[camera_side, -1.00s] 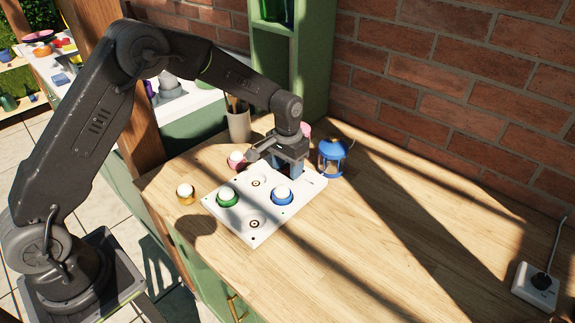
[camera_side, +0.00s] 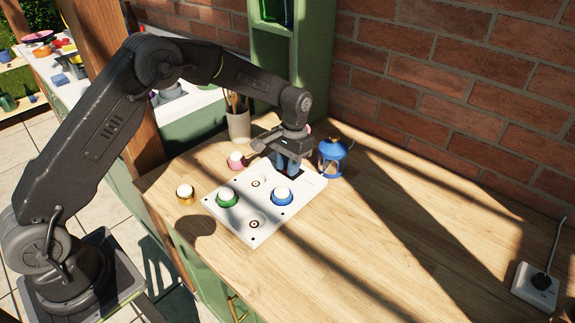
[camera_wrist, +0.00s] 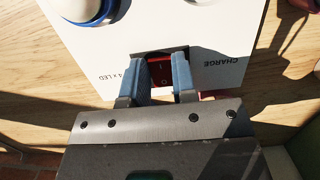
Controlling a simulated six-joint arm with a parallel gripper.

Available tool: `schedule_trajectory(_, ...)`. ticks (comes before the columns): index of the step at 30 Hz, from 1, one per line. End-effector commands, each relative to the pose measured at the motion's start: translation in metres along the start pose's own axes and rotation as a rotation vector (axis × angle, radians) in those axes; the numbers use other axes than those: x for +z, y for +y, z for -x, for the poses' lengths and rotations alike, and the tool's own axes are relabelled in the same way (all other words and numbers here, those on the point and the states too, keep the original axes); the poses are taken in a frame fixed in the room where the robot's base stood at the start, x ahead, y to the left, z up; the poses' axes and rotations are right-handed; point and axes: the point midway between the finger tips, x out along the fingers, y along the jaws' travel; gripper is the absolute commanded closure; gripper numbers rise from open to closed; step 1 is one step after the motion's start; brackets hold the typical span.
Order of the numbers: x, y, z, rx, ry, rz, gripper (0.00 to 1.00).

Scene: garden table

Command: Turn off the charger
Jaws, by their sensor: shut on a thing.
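The charger is a white board (camera_side: 235,220) on the wooden table, and its printed side labelled "CHARGE" shows in the wrist view (camera_wrist: 222,40). A red rocker switch (camera_wrist: 159,70) sits in a dark recess near the board's edge. My gripper (camera_side: 288,168) points down over that edge. In the wrist view its blue fingertips (camera_wrist: 162,75) stand on either side of the switch, shut on it or very close to it. The exact contact is hard to see. A green-ringed light (camera_side: 228,197) and a blue-ringed light (camera_side: 281,195) sit on the board.
A pink light (camera_side: 236,160) and a yellow light (camera_side: 185,194) stand on the table beside the board. A blue lantern (camera_side: 332,158) is close to the right of my gripper. A utensil cup (camera_side: 238,122) stands behind. A socket (camera_side: 536,289) is at far right.

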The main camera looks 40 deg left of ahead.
Motion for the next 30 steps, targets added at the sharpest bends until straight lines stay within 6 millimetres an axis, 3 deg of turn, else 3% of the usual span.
schedule_trajectory(16, -0.0019, 0.0001, 0.0008, 0.000, -0.091, 0.000, 0.98)
schedule_trajectory(17, -0.0019, 0.0001, 0.0008, 0.000, -0.091, 0.000, 0.72)
schedule_trajectory(18, -0.0019, 0.0001, 0.0008, 0.000, -0.090, 0.000, 0.68)
schedule_trajectory(24, -0.0018, 0.0000, 0.0009, 0.000, -0.090, 0.000, 0.49)
schedule_trajectory(30, -0.0018, 0.0000, 0.0011, 0.000, -0.090, 0.000, 0.49)
